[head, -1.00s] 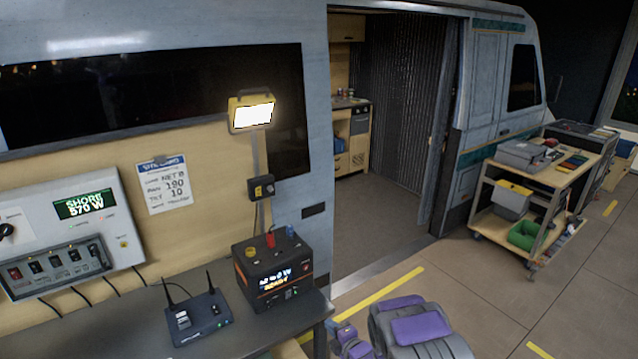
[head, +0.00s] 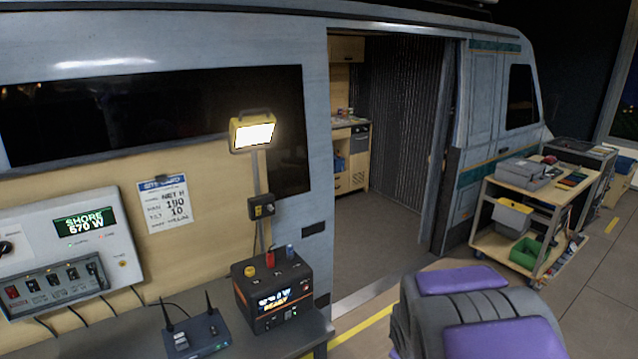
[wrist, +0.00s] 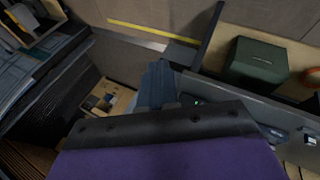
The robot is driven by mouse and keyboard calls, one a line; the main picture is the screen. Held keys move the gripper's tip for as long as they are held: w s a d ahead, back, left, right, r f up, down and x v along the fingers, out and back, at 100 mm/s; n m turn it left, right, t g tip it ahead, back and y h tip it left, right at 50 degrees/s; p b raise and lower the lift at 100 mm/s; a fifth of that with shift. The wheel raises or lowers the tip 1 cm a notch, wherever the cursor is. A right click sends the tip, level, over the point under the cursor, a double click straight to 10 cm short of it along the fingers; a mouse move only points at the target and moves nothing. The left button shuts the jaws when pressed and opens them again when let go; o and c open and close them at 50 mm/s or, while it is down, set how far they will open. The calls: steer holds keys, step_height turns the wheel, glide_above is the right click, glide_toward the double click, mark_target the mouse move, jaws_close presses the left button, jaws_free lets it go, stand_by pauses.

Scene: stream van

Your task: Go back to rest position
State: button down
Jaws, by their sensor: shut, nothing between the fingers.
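My gripper (wrist: 158,72) shows in the wrist view as blue-grey fingers together beyond a dark bolted edge and a purple panel. It is shut with nothing held. It points down over the floor, and nothing visible touches its tips. In the head view my grey ribbed arm with purple panels (head: 500,340) fills the lower right, in front of the van doorway. The fingers themselves are not visible in the head view.
A bench at lower left holds a router (head: 195,335) and a black-orange power unit (head: 272,318). A lit lamp (head: 253,132) stands behind. A tool cart (head: 515,225) is at right. The wrist view shows a dark green box (wrist: 256,62). Floor right of my arm is clear.

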steer(key=s+a+r+m+g, duration=0.2)
steer(key=s+r+m, duration=0.1)
steer(key=s, duration=0.8)
steer(key=s+a+r+m+g+y, duration=0.1)
steer(key=s+a+r+m+g, duration=0.1)
steer(key=s, duration=1)
steer(key=s+a+r+m+g+y, duration=0.1)
steer(key=s+a+r+m+g, duration=0.1)
steer(key=s, duration=1)
step_height(320, 180, up, 3)
steer(key=shift+s+a+r+m+g, duration=0.1)
steer(key=shift+s+a+m+g, duration=0.15)
steer(key=shift+m+g, duration=0.75)
